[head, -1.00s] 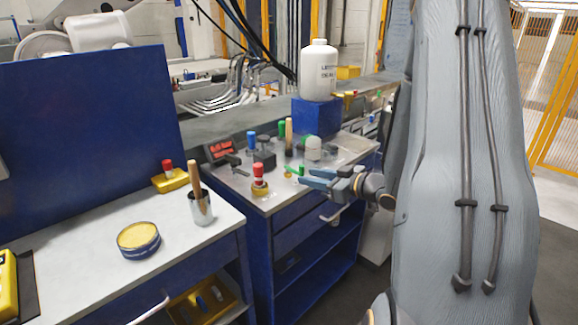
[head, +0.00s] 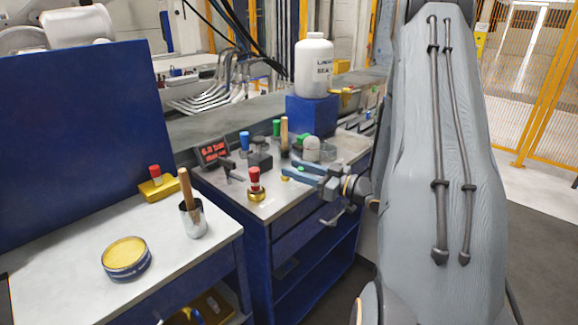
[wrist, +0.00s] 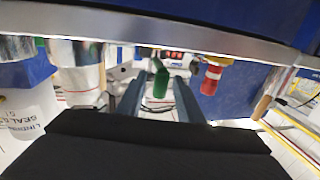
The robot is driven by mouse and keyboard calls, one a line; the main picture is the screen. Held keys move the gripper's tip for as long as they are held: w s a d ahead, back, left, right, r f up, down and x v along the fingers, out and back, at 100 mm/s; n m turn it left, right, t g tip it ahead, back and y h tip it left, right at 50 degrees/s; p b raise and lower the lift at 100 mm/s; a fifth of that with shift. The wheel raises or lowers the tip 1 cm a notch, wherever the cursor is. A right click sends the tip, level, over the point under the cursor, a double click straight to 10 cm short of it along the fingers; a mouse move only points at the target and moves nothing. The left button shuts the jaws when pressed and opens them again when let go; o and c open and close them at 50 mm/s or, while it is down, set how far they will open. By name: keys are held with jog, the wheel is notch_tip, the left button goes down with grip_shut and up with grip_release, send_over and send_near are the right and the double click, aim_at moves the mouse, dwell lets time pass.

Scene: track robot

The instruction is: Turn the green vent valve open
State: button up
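The green vent valve handle (wrist: 160,82) shows in the wrist view between the two fingers of my gripper (wrist: 162,80). Gaps show on both sides of it, so the fingers look open around it and not clamped. In the head view my gripper (head: 300,173) reaches left over the right part of the bench top, with blue-grey fingers. Only a small bit of green shows there between the fingers; the rest of the handle is hidden.
A red-topped brass fitting (head: 254,184) stands left of my gripper. A red-lit display (head: 213,152), a blue-topped part (head: 244,143) and a white dome (head: 311,148) are behind. A large white bottle (head: 314,68) stands on a blue block (head: 312,114). The left bench holds a yellow tin (head: 126,258).

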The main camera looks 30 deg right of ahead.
jog(key=shift+x, duration=1.35)
grip_shut()
